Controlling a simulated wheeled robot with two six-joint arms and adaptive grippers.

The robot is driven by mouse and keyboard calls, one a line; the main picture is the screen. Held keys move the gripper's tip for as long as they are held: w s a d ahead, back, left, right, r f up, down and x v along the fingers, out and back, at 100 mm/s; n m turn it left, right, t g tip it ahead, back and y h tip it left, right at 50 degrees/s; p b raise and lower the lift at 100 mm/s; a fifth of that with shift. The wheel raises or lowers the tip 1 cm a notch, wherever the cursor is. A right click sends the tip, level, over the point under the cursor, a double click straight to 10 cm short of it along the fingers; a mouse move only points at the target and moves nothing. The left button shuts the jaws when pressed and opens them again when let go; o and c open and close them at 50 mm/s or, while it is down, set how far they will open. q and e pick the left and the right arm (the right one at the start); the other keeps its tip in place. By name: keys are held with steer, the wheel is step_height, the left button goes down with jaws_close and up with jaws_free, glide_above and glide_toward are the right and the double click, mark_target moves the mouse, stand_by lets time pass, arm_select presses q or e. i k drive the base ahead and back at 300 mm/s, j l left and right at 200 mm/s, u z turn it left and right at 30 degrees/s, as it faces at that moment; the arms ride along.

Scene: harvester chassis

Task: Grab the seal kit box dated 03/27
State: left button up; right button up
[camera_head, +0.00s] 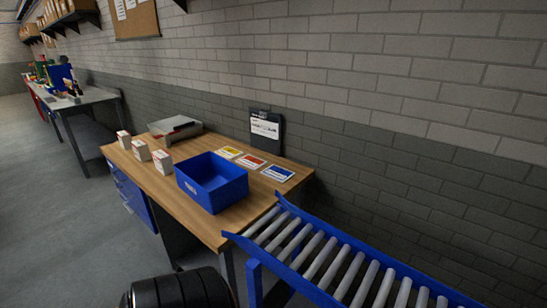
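Three small white boxes with labels stand in a row along the left front edge of the wooden workbench (225,228): a left one (124,140), a middle one (141,150) and a right one (162,162). They look like the seal kit boxes. Their printing is too small to read, so I cannot tell which is dated 03/27. Neither of my grippers is in view.
A blue bin (211,183) sits beside the boxes. Three coloured cards (252,161) and a grey tray (175,130) lie behind. A clipboard (265,130) hangs on the wall. A roller conveyor (330,262) adjoins the right end. A black ribbed round object (180,290) is in front.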

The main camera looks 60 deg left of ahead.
mark_target(163, 160)
steer(key=u, duration=2.85)
steer(key=i+j, duration=0.35)
steer(key=i+j+z, duration=0.15)
steer(key=i+j, duration=0.6)
steer(key=i+j+z, duration=0.15)
steer(key=i+j, duration=0.55)
steer(key=j, duration=0.2)
steer(key=i+j+z, duration=0.15)
steer(key=i+j, duration=0.15)
steer(key=j, duration=0.15)
steer(key=i+j, duration=0.35)
steer(key=j, duration=0.15)
steer(key=z, duration=0.05)
